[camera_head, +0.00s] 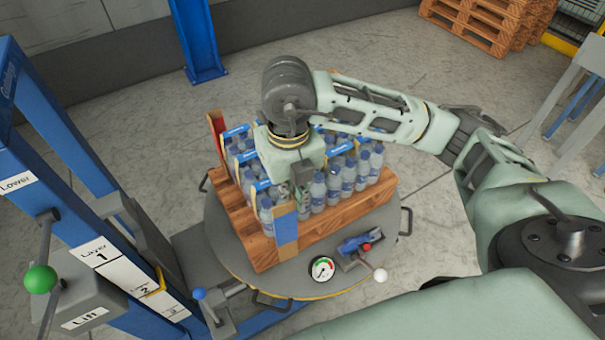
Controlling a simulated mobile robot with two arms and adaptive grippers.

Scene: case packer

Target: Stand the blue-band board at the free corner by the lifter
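The blue-band board (286,229) is upright at the near corner of the wooden pallet, beside the bottles. It is tan with a wide blue band. My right gripper (303,196) points down among the bottles just above and to the right of the board's top. Its fingers are small and partly hidden, so I cannot tell whether they touch or grip the board. The blue lifter (62,140) stands at the left. A red-marked board (216,133) is upright at the pallet's far left corner. My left gripper is out of view.
Bottles (347,177) stand in packs on the pallet (340,228), which sits on a round grey turntable (225,243). A gauge (321,268) and a blue clamp-like tool (355,244) are near its front edge. A green-knobbed lever (40,280) is at the left.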

